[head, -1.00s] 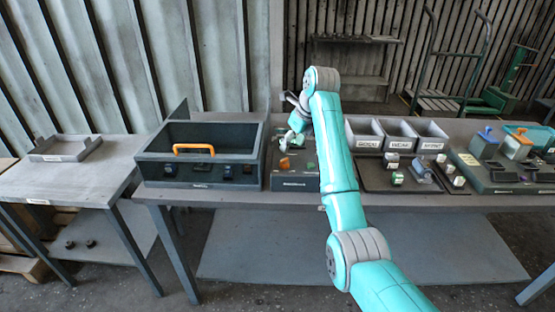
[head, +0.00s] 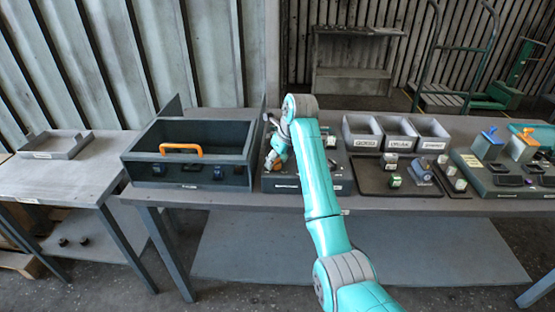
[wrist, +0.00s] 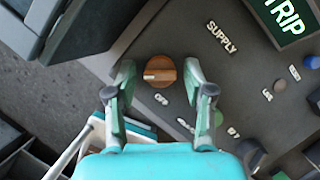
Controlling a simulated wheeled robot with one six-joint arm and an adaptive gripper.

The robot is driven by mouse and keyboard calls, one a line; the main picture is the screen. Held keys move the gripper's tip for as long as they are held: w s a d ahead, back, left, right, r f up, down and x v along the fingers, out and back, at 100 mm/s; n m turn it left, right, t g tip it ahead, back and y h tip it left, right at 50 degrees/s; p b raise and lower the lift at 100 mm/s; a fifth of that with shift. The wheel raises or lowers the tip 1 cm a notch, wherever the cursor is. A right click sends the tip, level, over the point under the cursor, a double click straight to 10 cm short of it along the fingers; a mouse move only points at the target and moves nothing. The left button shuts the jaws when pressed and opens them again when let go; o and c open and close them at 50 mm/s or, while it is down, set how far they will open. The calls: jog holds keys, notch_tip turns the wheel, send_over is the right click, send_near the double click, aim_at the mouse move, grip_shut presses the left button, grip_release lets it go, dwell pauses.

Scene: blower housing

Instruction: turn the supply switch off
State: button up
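The supply switch (wrist: 159,70) is a round orange-brown knob with a pale line across it, which lies roughly level in the wrist view. The word SUPPLY (wrist: 221,38) is to its upper right, and a small label that is hard to read (wrist: 161,98) is just below it. My gripper (wrist: 158,72) is open, with one finger on each side of the knob and a visible gap on both sides. In the head view the knob (head: 270,158) is partly hidden by my gripper, low over the dark control panel (head: 340,178).
A green TRIP display (wrist: 291,20), a blue button (wrist: 311,62) and other small controls share the panel. A dark bin with an orange handle (head: 181,148) stands close on the left. Labelled grey bins (head: 396,135) stand on the right.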

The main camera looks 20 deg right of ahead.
grip_shut()
jog(key=shift+d+n, duration=0.1)
jog(key=shift+n, duration=0.3)
jog(key=n+g+y, duration=0.1)
jog(key=n, duration=0.2)
jog(key=shift+w+n, duration=0.1)
jog(key=shift+n, duration=0.2)
jog(key=n, duration=0.2)
jog(key=n+g+y, duration=0.1)
jog(key=n, duration=0.1)
jog(key=shift+w+r+n+g, duration=0.1)
jog(key=shift+n+g, duration=0.2)
jog(key=n+g, duration=0.1)
jog(key=n, duration=0.3)
jog(key=shift+n+g+y, duration=0.3)
jog(key=shift+g, duration=0.1)
jog(key=shift+w+n+g, duration=0.1)
jog(key=shift+n+g, duration=0.7)
jog(key=shift+n, duration=1.5)
